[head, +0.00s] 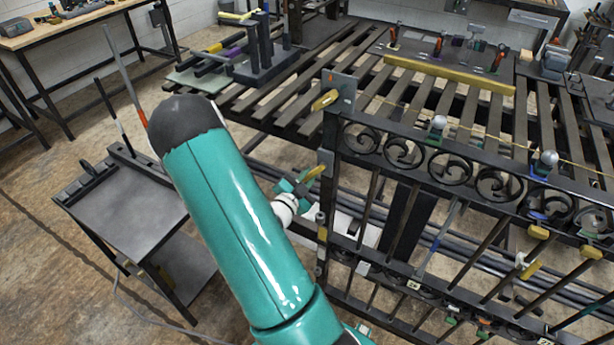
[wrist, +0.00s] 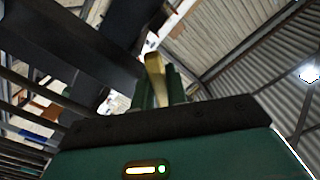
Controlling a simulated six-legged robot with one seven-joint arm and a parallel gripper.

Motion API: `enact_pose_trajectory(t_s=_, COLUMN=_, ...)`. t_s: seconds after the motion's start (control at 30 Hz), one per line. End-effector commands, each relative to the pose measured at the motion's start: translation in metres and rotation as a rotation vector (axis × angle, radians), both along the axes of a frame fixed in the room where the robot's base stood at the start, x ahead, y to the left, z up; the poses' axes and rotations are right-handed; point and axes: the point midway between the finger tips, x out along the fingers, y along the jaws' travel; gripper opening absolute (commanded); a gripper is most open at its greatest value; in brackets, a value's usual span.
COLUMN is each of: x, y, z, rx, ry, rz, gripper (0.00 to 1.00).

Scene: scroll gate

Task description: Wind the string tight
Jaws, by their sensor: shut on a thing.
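A thin yellow string (head: 464,122) runs along the top of a black scroll gate (head: 440,175), from near its left post plate to the right edge of the head view. It looks fairly straight; its tension cannot be told. A yellow wedge-like piece (head: 325,100) sits at the post's top. My gripper (head: 304,181) is left of the post, below that top piece, partly hidden by my arm. It is shut on a small yellow piece (head: 315,172), which also shows upright between the green fingers in the wrist view (wrist: 154,76). Whether this piece touches the post or string cannot be told.
Ball-topped tools (head: 438,124) stand along the gate's top rail. A slatted table (head: 300,85) lies behind, with a yellow bar (head: 450,75) on it. A dark metal cart (head: 125,205) stands at left. Bare floor (head: 50,135) shows beyond the cart.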

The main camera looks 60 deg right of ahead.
Motion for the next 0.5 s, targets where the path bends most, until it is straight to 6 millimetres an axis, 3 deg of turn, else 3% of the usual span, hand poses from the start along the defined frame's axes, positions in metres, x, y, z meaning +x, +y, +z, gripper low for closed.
enact_pose_trajectory(t_s=0.2, x=-0.0002, y=0.0007, z=-0.0003, rx=0.001, ry=0.000, rz=0.001, gripper=0.00)
enact_pose_trajectory(t_s=0.23, x=-0.0002, y=0.0007, z=-0.0003, rx=0.001, ry=0.000, rz=0.001, gripper=0.18)
enact_pose_trajectory(t_s=0.33, x=-0.0002, y=0.0005, z=-0.0001, rx=0.001, ry=0.000, rz=0.001, gripper=0.36)
enact_pose_trajectory(t_s=0.5, x=-0.0009, y=0.0002, z=-0.0004, rx=0.001, ry=0.000, rz=-0.002, gripper=0.36)
